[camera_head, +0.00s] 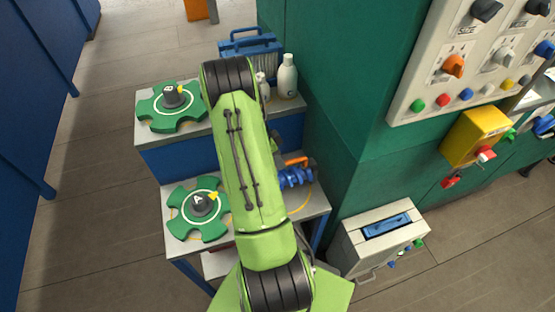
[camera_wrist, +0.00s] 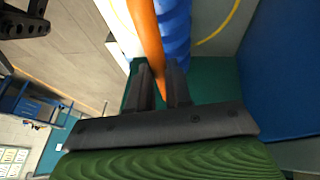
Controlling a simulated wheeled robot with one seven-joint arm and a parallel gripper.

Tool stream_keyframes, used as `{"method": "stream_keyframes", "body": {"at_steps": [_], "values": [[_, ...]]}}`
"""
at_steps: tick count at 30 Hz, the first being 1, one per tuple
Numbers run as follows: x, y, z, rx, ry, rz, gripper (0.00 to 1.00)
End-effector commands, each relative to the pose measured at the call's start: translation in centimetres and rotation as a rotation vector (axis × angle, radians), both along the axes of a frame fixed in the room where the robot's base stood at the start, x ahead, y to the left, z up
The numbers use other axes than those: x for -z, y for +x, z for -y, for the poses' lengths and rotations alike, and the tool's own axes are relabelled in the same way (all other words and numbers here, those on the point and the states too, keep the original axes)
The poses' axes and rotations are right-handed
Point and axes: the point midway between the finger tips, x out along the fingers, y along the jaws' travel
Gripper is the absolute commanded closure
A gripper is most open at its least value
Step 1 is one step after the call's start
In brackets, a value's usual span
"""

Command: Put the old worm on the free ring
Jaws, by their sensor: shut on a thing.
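A blue spiral worm (camera_head: 297,178) with an orange handle (camera_head: 296,161) shows just right of my arm in the head view, over the lower bench. In the wrist view, the blue worm (camera_wrist: 174,30) runs alongside the orange handle (camera_wrist: 147,35). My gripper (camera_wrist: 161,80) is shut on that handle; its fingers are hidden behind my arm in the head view. A thin yellow ring line (camera_head: 308,202) shows on the bench beside the worm, and a yellow arc (camera_wrist: 219,28) shows in the wrist view. Whether the worm touches the bench is unclear. Most of the ring is hidden.
Green knobbed plates marked A (camera_head: 183,222) and B (camera_head: 153,119) sit on the lower and upper benches. A white bottle (camera_head: 287,77) and a blue crate (camera_head: 247,42) stand at the back. A green cabinet wall (camera_head: 330,110) rises close on the right.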

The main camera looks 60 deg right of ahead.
Motion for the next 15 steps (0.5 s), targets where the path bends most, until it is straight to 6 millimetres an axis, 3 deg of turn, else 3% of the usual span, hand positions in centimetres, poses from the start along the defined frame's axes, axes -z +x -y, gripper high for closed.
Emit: {"method": "stream_keyframes", "body": {"at_steps": [15], "values": [[0.26,-0.01,0.10,0.002,-0.004,0.000,1.00]]}}
